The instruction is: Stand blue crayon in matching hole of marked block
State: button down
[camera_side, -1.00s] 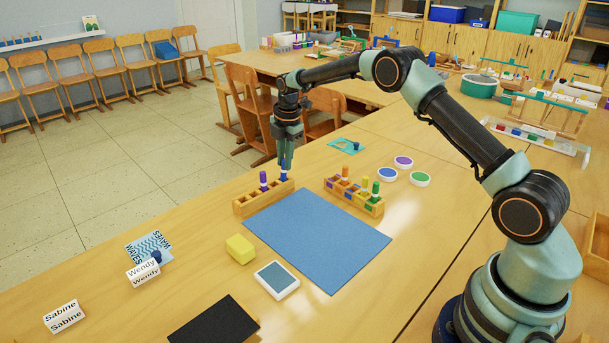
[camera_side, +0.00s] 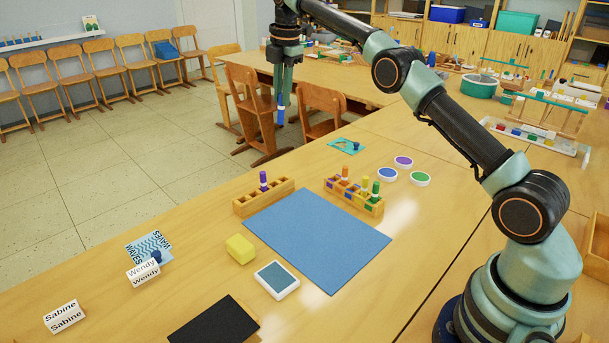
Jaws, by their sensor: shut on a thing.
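My gripper (camera_side: 280,85) is shut on the blue crayon (camera_side: 280,116), which hangs upright, tip down, well above the table and higher than both blocks. A plain wooden block (camera_side: 246,208) at the table's far left edge holds one upright purple crayon (camera_side: 263,181). The marked block (camera_side: 372,210), with coloured patches on its side, stands to its right. Upright orange (camera_side: 345,172), yellow (camera_side: 364,184) and green (camera_side: 375,188) crayons stand in it. The insides of its holes are too small to make out.
A blue mat (camera_side: 318,238) lies in front of the blocks. A yellow block (camera_side: 240,249), an ink pad (camera_side: 277,279) and name cards (camera_side: 144,271) lie nearer. Round coloured pads (camera_side: 387,174) and a teal card (camera_side: 346,146) lie behind the marked block.

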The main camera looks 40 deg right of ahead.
jog(key=shift+d+r, duration=0.1)
jog(key=shift+r, duration=0.1)
jog(key=shift+s+d+f, duration=0.1)
jog(key=shift+s+d, duration=0.05)
jog(key=shift+d, duration=0.1)
jog(key=s+d+f, duration=0.4)
jog(key=s+f, duration=0.3)
jog(key=f, duration=0.1)
jog(key=s+d+f+g, duration=0.1)
jog(key=s+d+f, duration=0.4)
jog(key=s+f, duration=0.3)
jog(key=shift+s+d+f, duration=0.15)
jog(key=shift+s+d, duration=0.05)
jog(key=shift+s, duration=0.1)
jog(key=shift+d+f, duration=0.1)
jog(key=shift+f, duration=1.3)
dwell(3.6)
jog(key=c, duration=0.7)
grip_release()
jog(key=shift+c, duration=0.2)
